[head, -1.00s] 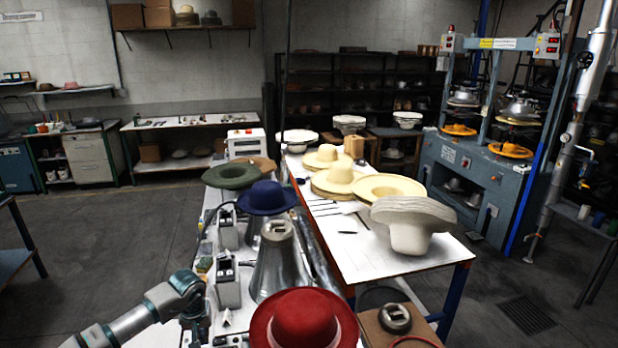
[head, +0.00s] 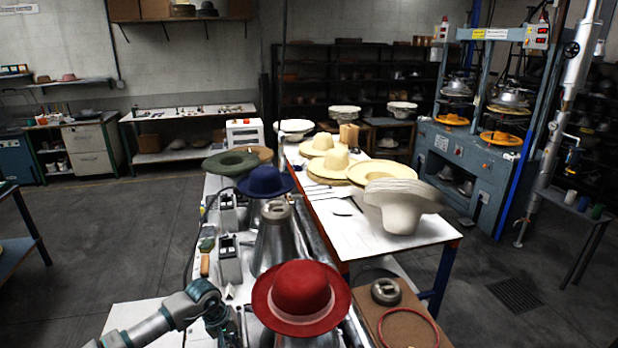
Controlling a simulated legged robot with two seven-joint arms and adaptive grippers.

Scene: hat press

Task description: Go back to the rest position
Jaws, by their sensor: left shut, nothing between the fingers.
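My left gripper (head: 222,322) is at the bottom of the head view, left of the red hat, at the end of my arm that comes in from the lower left. It is shut and looks empty; its fingertips are small and dark against the bench. The red hat (head: 303,290) sits brim down at the near end of the bench, a small gap from the gripper. My right gripper is not in view.
Metal cones (head: 277,240) and small grey devices (head: 229,259) stand beyond the gripper. A blue hat (head: 266,181) and a green hat (head: 230,164) are farther back. The white table (head: 370,235) holds pale hats. A blue press (head: 470,160) stands at right. Floor at left is open.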

